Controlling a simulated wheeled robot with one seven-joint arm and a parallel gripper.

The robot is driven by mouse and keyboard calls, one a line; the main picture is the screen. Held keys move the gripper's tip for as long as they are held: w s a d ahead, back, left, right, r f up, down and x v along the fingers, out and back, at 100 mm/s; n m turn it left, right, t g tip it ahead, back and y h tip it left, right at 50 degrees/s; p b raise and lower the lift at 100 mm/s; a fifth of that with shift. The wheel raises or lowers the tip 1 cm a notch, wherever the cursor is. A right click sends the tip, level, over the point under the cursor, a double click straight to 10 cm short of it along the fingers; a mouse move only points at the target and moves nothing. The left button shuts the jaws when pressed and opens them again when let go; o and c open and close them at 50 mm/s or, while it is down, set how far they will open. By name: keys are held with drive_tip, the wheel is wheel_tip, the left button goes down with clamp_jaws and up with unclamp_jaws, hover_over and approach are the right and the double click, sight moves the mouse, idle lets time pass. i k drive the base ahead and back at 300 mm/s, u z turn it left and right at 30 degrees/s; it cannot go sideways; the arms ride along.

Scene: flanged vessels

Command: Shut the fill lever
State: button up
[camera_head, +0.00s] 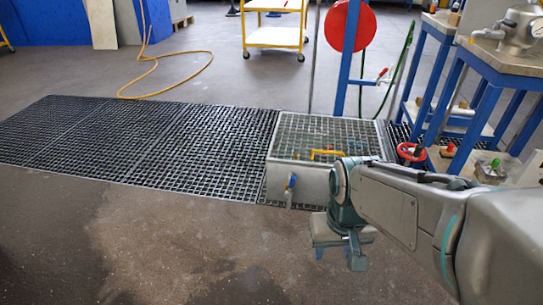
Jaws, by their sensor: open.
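No label is readable, so I cannot tell for sure which handle is the fill lever. A yellow handle (326,153) shows at the top of a grey metal box with a grated top (283,145), just left of my wrist. A small blue-handled valve (291,183) with a pipe hanging down is on the box's front face. A red handwheel (411,152) is right of the box, behind my arm. My gripper (340,256) points down, open and empty, in front of the box and apart from these handles. My wrist hides the box's right front part.
Blue-framed benches (480,60) stand at the right, one bearing a metal vessel (522,27). A red hose reel (350,25) on a blue post rises behind the box. Floor grating (130,140) runs left. The concrete floor (130,245) in front is clear.

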sight(291, 186)
drive_tip(key=z, duration=0.5)
drive_tip(key=i, duration=0.75)
drive_tip(key=u, duration=0.1)
